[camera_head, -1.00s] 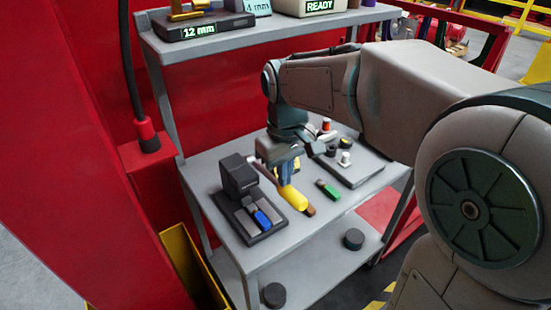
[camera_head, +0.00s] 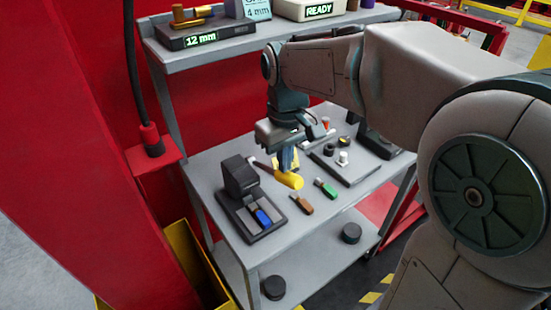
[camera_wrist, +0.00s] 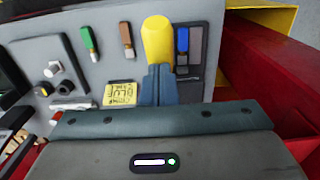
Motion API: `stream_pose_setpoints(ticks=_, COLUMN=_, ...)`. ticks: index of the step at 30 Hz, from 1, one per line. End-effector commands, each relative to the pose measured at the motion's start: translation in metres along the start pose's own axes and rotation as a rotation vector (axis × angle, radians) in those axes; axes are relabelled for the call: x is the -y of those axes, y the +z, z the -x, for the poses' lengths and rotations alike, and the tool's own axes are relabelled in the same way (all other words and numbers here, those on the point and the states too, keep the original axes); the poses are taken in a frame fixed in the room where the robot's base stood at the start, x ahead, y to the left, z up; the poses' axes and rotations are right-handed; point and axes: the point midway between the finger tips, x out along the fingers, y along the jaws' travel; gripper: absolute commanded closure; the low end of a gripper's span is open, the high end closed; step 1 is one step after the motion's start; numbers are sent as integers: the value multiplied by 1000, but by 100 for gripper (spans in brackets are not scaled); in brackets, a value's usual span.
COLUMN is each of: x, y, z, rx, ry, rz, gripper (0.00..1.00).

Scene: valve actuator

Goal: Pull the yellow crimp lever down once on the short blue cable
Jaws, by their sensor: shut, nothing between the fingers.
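The crimp tool is a dark block (camera_head: 238,177) on a flat base at the table's near left. The short blue cable (camera_head: 263,216) lies in its base, also seen in the wrist view (camera_wrist: 182,40). The yellow crimp lever (camera_head: 290,180) sticks out to the right of the block on a dark arm; its grip fills the top middle of the wrist view (camera_wrist: 158,40). My gripper (camera_head: 288,164) is shut and empty, its blue-grey fingers pointing down at the lever. In the wrist view the fingertips (camera_wrist: 158,72) overlap the grip's lower end; whether they touch is unclear.
Brown (camera_head: 301,203) and green (camera_head: 326,189) cable pieces lie right of the lever. A dark tray (camera_head: 345,172) with small knobs is farther right. A yellow note (camera_wrist: 119,94) lies on the table. A shelf (camera_head: 215,48) with boxes stands behind. The table's front edge is clear.

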Motion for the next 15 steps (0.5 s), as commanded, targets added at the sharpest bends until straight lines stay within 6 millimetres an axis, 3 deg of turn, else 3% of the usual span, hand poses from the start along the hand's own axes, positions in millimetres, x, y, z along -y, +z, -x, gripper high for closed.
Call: stream_pose_setpoints(ticks=15, x=0, y=0, z=29, rx=1, ry=0, rz=0, gripper=100)
